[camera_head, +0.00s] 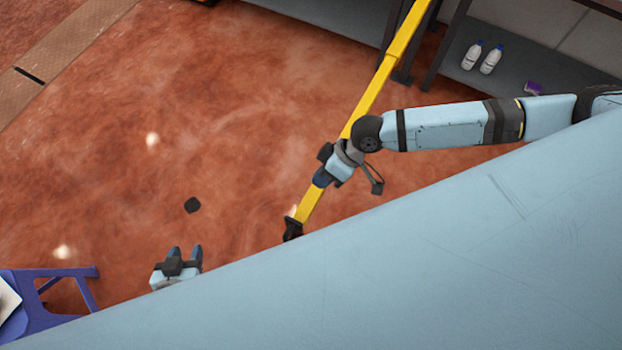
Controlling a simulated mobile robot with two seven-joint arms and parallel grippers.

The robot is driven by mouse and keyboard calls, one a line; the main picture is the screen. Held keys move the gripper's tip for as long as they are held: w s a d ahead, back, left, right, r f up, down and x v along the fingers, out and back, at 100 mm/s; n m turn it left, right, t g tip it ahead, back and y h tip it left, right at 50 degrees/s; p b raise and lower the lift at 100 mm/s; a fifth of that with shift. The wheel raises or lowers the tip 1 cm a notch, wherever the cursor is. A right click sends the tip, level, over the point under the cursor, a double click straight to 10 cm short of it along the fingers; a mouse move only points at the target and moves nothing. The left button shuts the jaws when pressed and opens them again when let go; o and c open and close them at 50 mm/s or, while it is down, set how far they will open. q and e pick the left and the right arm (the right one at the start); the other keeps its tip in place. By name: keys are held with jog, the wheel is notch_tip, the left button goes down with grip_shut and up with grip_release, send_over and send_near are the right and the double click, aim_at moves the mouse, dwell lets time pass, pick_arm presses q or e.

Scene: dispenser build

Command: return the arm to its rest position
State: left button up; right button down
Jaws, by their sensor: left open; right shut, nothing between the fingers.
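My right arm (450,126) comes in from the right edge, stretched out over the floor. Its gripper (319,181) is at the arm's left end and overlaps a yellow pole (375,85) in the picture. It is shut with nothing held. I cannot tell whether it touches the pole. My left gripper (184,252) shows at the lower left, its two dark fingertips pointing up and apart. It is open and empty. The rest of the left arm is hidden behind a large pale blue surface in the foreground.
The yellow pole slants down to a black end (292,228). A purple stool (65,272) stands at the lower left. A small dark piece (193,205) lies on the reddish floor (230,110). A grey shelf (530,70) holds white bottles (490,61). The left floor is mostly clear.

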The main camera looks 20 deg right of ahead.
jog(key=shift+d+r, duration=0.35)
jog(key=a+r+m+t+y+p, duration=0.1)
jog(key=a+r+t+y+p, duration=0.35)
jog(key=a, duration=0.65)
jog(key=s+d+f+m+t+h, duration=0.1)
jog(key=s+d+m+t+h, duration=0.1)
jog(key=d, duration=0.5)
jog(key=s+d+f+m+t+h, duration=0.2)
jog(key=s+d+m+t+h, duration=0.1)
jog(key=d+h, duration=0.3)
jog(key=shift+d+f+t+h, duration=0.15)
jog(key=shift+d+t+h, duration=0.2)
jog(key=shift+d+t, duration=0.6)
jog(key=shift+d, duration=0.15)
